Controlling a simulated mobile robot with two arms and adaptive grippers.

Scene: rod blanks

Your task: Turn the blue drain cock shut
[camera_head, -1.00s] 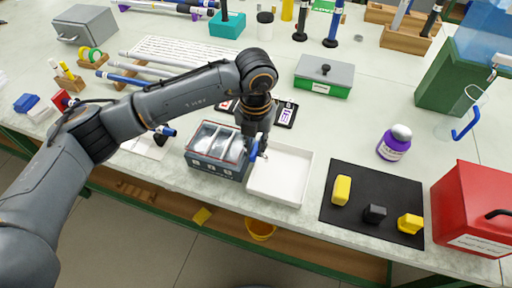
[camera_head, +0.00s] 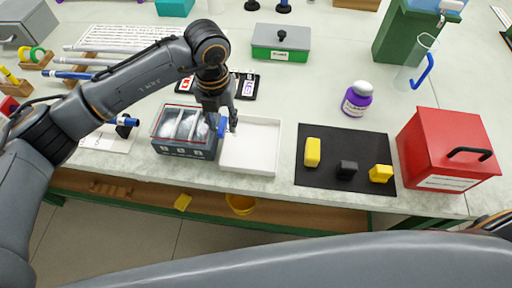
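The blue drain cock (camera_head: 221,127) is on the right side of a grey-blue box (camera_head: 185,151) with clear-covered compartments. It is small and partly hidden by my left gripper. My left gripper (camera_head: 226,125) points down at that side of the box, over the left edge of a white tray (camera_head: 250,166). Its fingers are right at the cock; I cannot tell whether they touch it or how far they are closed. The cock's exact turn is too small to read. My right gripper is out of view.
A black mat (camera_head: 330,180) with yellow and black blocks lies to the right. A red box (camera_head: 445,150), a purple bottle (camera_head: 357,101) and a green-based box (camera_head: 281,46) stand on the bench. A clear jug with a blue handle (camera_head: 423,71) stands at back right.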

